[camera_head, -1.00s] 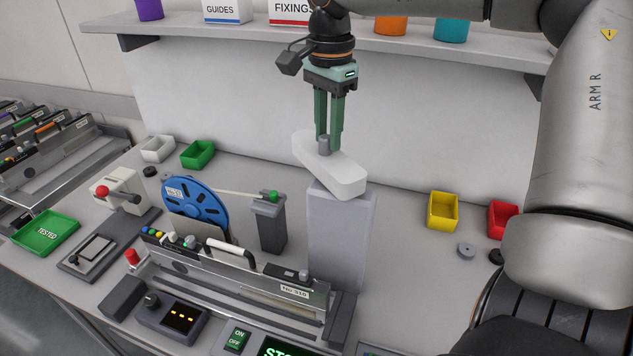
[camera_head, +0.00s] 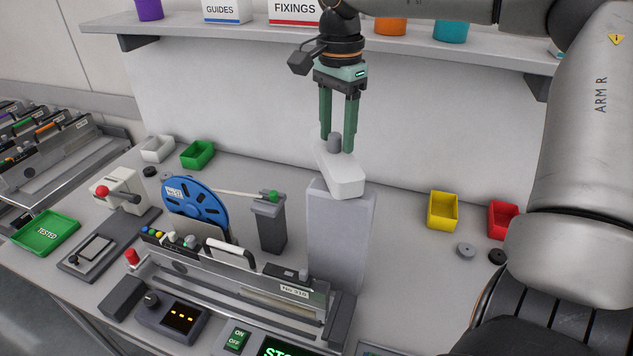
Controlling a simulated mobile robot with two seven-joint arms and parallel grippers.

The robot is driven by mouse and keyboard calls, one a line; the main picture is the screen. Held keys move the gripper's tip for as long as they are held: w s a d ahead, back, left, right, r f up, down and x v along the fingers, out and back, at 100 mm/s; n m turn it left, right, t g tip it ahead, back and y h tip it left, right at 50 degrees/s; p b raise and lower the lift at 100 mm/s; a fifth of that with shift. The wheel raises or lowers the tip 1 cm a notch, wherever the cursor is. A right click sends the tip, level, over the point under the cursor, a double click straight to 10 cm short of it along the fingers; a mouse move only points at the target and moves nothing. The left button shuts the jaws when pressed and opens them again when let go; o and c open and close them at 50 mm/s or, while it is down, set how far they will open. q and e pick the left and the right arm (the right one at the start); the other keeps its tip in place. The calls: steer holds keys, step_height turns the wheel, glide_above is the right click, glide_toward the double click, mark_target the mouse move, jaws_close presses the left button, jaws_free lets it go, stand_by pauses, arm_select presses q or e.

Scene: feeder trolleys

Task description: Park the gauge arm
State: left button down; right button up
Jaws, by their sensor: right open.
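The gauge arm is a white bar (camera_head: 345,179) on top of a grey post (camera_head: 338,235). It points from the post back toward the wall and slightly left. A grey knob (camera_head: 334,146) stands up near its far end. My right gripper (camera_head: 338,143) reaches down from above with green fingers. They are spread apart, one on each side of the knob in the picture, with a gap to it. My left gripper is not in view.
A feeder trolley with a blue reel (camera_head: 195,208) stands left of the post. A small grey stand (camera_head: 271,228) is between them. Yellow (camera_head: 442,211) and red (camera_head: 502,219) bins are at the right. A shelf (camera_head: 240,36) runs above at the back.

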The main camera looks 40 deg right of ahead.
mark_target(337, 134)
steer(key=shift+r, duration=4.1)
